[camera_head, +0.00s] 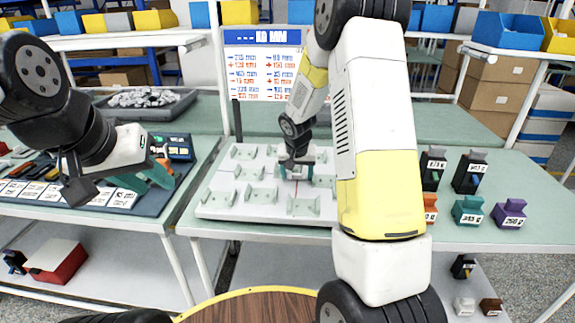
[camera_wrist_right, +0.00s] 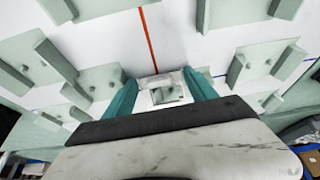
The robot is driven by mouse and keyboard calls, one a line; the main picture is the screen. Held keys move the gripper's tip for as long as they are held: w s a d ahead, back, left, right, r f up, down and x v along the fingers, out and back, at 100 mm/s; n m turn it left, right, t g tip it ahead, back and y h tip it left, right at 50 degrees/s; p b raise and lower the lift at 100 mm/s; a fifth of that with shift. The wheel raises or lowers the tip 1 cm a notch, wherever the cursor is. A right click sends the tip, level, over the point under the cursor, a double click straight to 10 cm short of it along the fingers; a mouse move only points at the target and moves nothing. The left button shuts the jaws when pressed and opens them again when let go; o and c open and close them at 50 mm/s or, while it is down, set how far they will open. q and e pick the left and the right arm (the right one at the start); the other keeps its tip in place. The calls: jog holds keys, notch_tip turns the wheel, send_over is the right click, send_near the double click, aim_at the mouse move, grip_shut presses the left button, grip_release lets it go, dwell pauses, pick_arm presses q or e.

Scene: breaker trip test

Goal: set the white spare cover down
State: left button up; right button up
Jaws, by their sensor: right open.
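My right gripper (camera_head: 297,170) is low over the white board (camera_head: 225,205) of pale green holders, with its jaws open. In the right wrist view, its teal fingers (camera_wrist_right: 163,90) stand on either side of a small white piece (camera_wrist_right: 150,82) with a pale square face, which looks like the white spare cover. It appears to be at the board's surface between the fingers; I cannot tell whether either finger touches it. In the head view the piece is hidden by the gripper. My left gripper (camera_head: 142,180) is open, with nothing seen between its fingers, over the left table.
Pale green holders (camera_head: 262,195) surround the right gripper closely. Labelled breakers (camera_head: 468,210) stand on the right of the table. A sign (camera_head: 262,65) stands behind the board. A grey tray (camera_head: 180,108) of metal parts sits at the back left.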

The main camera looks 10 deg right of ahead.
jog(key=c, duration=1.1)
jog(key=shift+c, duration=0.3)
jog(key=shift+r, duration=0.1)
